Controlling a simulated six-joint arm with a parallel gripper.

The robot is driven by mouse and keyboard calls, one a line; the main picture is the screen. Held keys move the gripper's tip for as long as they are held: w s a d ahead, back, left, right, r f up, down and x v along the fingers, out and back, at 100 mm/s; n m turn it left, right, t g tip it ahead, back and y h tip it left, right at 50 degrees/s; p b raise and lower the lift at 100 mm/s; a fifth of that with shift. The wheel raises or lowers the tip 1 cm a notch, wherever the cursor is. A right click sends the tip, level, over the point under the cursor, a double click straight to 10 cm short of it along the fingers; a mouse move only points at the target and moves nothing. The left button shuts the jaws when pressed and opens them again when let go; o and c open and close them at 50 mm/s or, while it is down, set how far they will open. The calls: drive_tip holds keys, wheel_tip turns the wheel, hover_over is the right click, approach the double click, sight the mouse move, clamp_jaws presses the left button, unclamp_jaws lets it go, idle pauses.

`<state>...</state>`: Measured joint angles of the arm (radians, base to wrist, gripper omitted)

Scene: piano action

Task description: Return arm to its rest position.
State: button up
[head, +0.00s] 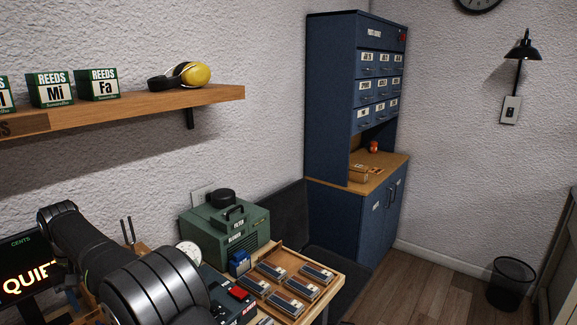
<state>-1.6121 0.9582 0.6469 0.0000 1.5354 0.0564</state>
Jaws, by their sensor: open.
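My arm (95,250) shows at the lower left of the head view, as dark rounded links. A large ribbed joint of it fills the bottom edge. My gripper is not in view. The arm hides part of the bench behind it and part of a display (24,275) with lit orange letters that begin "QUI".
A wooden tray (337,283) with several metal blocks sits at the bench's right end, beside a green machine (226,222). A wall shelf (150,105) holds green REEDS boxes and yellow earmuffs (196,74). A blue cabinet (333,120) stands behind.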

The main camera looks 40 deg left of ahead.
approach(98, 322)
wheel_tip(98, 322, down, 9)
drive_tip(key=shift+f, duration=0.1)
drive_tip(key=shift+r+n, duration=0.3)
drive_tip(key=shift+n, duration=0.5)
drive_tip(key=n, duration=0.5)
drive_tip(key=shift+s, duration=0.15)
drive_tip(key=n, duration=0.4)
drive_tip(key=shift+d, duration=0.1)
drive_tip(key=n, duration=0.4)
idle(0.3)
idle(0.3)
